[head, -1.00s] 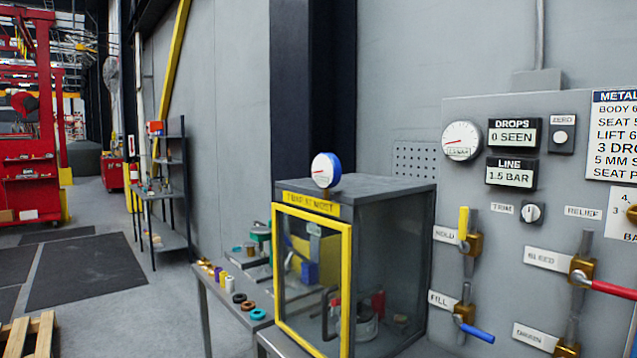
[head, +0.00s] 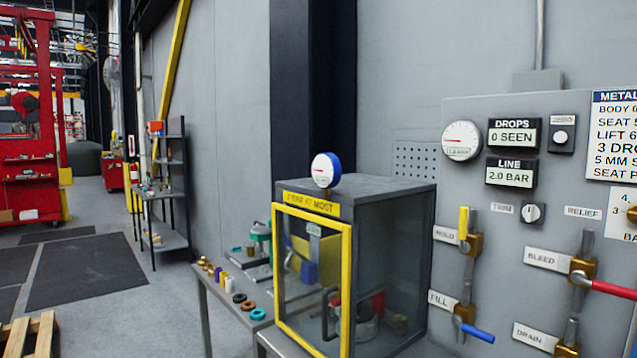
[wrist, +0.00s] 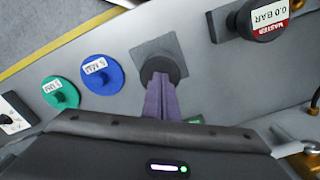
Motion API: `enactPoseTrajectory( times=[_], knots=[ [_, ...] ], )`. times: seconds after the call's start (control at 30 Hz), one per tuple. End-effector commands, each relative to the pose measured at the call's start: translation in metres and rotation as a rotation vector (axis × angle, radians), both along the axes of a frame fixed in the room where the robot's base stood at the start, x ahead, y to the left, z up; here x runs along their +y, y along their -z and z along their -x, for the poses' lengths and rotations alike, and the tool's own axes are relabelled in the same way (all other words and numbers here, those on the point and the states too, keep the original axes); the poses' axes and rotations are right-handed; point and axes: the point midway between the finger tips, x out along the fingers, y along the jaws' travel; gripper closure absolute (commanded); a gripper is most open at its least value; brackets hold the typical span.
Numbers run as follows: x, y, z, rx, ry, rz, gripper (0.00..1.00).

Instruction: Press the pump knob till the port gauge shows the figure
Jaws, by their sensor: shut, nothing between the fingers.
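In the wrist view, the closed purple fingers of my gripper (wrist: 158,90) reach up to a dark round knob (wrist: 162,66) on a square grey plate. The fingertips overlap the knob; whether they press it in, I cannot tell. No label shows on this knob. A dark master gauge (wrist: 262,18) to its right reads 0.0 BAR. In the head view, the LINE display (head: 510,173) reads 2.0 BAR. A round dial gauge (head: 461,141) sits left of it, and a blue-rimmed gauge (head: 326,170) stands on the cabinet. Their needles are too small to read. My gripper is outside the head view.
A blue disc (wrist: 102,74) and a green disc (wrist: 60,92) are left of the knob. In the head view, the DROPS display (head: 514,132) reads 0 SEEN. Red (head: 612,289) and blue (head: 476,333) valve levers stick out from the panel. A yellow-framed cabinet (head: 345,280) stands left.

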Motion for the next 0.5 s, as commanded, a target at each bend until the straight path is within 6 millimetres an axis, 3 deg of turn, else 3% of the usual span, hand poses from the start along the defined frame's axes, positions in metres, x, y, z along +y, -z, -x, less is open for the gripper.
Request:
enactPoseTrajectory(
  times=[0.5],
  knots=[
    [0.0,0.012,0.0,0.001,0.0,-0.002,1.0]
  ],
)
